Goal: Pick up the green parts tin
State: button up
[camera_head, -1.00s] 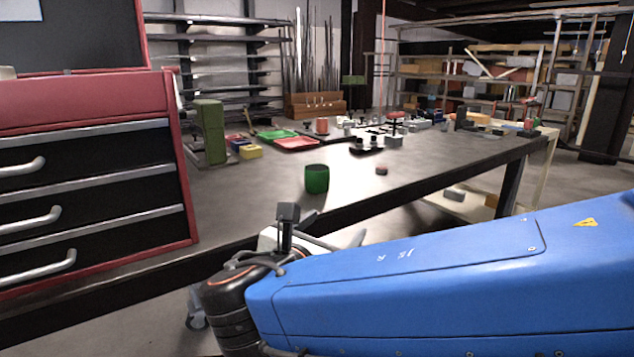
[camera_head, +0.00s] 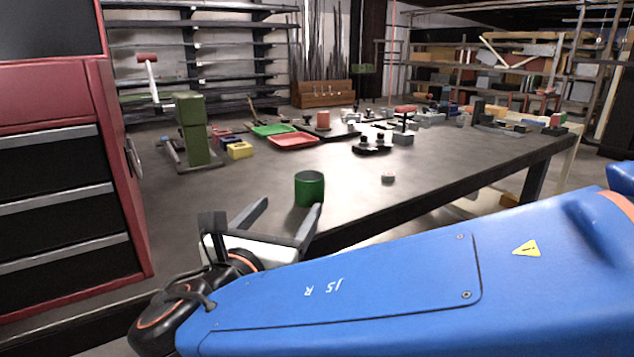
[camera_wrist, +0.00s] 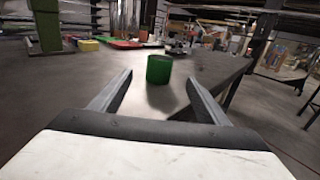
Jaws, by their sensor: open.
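The green parts tin (camera_head: 309,188) is a short dark-green cylinder standing upright on the workbench near its front edge. It also shows in the wrist view (camera_wrist: 159,69), ahead of my fingers and near the middle of the gap between them. My gripper (camera_head: 287,215) is open, with its two fingers spread and pointing toward the tin. In the wrist view my gripper (camera_wrist: 158,88) holds nothing, and the tin stands beyond the fingertips. In the head view the right fingertip overlaps the tin's lower right side; I cannot tell whether it touches.
The grey workbench (camera_head: 250,180) is clear around the tin. A small round part (camera_head: 388,177) lies to its right. A green press (camera_head: 193,130), a yellow bin (camera_head: 240,150) and red (camera_head: 293,140) and green (camera_head: 272,130) trays stand behind. A red tool chest (camera_head: 118,170) stands at left.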

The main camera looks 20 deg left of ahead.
aim_at(313, 175)
jog(key=w, duration=1.8)
jog(key=shift+w+a, duration=0.15)
jog(key=shift+w, duration=0.1)
jog(key=shift+c, duration=0.5)
jog(key=c, duration=1)
